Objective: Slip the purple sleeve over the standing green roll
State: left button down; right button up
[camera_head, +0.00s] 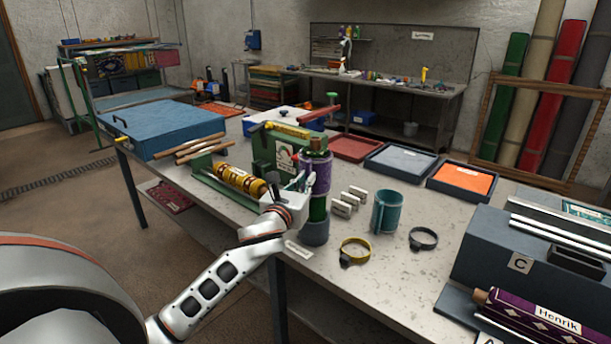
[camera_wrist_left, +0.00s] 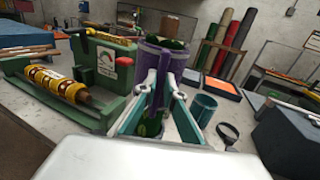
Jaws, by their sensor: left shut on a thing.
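The green roll (camera_head: 318,208) stands upright in a dark grey round foot (camera_head: 315,235) near the table's front edge. The purple sleeve (camera_head: 317,171) is around the roll's upper part, with green showing above and below it. In the left wrist view the purple sleeve (camera_wrist_left: 183,62) shows with the green roll's top (camera_wrist_left: 176,43) inside its rim. My left gripper (camera_head: 306,184) is at the sleeve's near left side. In the wrist view its fingers (camera_wrist_left: 160,88) are shut on a purple upright strip of the sleeve. They partly hide the lower roll. My right gripper is out of view.
A green machine (camera_head: 262,150) with a yellow-brown roller (camera_head: 240,180) stands close on the left. To the right are small metal blocks (camera_head: 347,202), a teal sleeve (camera_head: 387,211), a yellow ring clamp (camera_head: 355,251) and a dark ring clamp (camera_head: 423,239).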

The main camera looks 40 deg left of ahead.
pick_arm(q)
notch_tip(320, 180, down, 9)
jog(key=b, duration=0.3)
jog(key=shift+r, duration=0.2)
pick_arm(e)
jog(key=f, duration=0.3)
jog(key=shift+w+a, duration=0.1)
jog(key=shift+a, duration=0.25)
pick_arm(q)
jog(key=shift+f, duration=0.1)
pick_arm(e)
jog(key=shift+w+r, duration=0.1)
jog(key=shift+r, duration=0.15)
pick_arm(q)
jog(key=c, duration=2)
grip_release()
jog(key=shift+c, duration=0.2)
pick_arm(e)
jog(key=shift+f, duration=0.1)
